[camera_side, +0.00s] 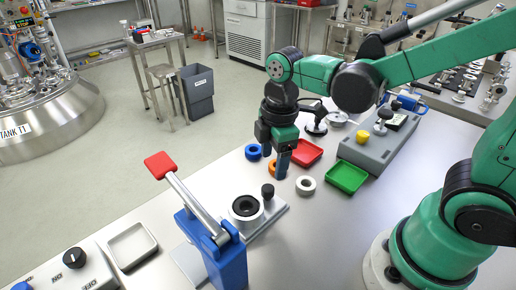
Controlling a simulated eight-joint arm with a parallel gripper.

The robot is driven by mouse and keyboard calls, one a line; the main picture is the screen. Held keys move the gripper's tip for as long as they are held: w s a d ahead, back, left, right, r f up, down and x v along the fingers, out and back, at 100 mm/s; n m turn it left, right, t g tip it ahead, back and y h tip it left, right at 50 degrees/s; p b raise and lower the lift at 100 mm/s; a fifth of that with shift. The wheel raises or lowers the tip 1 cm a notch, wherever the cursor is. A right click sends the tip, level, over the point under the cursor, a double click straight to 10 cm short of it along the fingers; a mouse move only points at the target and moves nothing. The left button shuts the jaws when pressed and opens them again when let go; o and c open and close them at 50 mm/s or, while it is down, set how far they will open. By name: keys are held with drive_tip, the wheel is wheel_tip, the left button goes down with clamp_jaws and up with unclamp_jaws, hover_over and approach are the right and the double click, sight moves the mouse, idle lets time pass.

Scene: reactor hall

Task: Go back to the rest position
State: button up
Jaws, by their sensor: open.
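My gripper (274,152) hangs pointing down from my green arm, above the middle of the steel table (330,228). Its fingers are apart and nothing shows between them. An orange ring (273,168) lies close behind and beside the fingertips, partly hidden by them. I cannot tell whether the fingers touch the ring or the table.
A blue ring (253,152), a white ring (306,185), a red tray (307,153) and a green tray (347,177) lie near my gripper. A blue press with a red-tipped lever (195,200) stands in front. A grey box (372,150) stands to the right. An empty tray (131,246) is front left.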

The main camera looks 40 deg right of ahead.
drive_tip(key=d+r+m+t, duration=0.1)
drive_tip(key=m+t, duration=0.1)
drive_tip(key=m, duration=0.2)
drive_tip(key=d+r+m+t, duration=0.1)
drive_tip(key=r+m+t, duration=0.1)
drive_tip(key=m, duration=0.3)
drive_tip(key=s+d+r+m+t, duration=0.1)
drive_tip(key=m+t, duration=0.1)
drive_tip(key=m, duration=0.2)
drive_tip(key=shift+s+d+r, duration=0.1)
drive_tip(key=shift+r, duration=0.2)
idle(0.5)
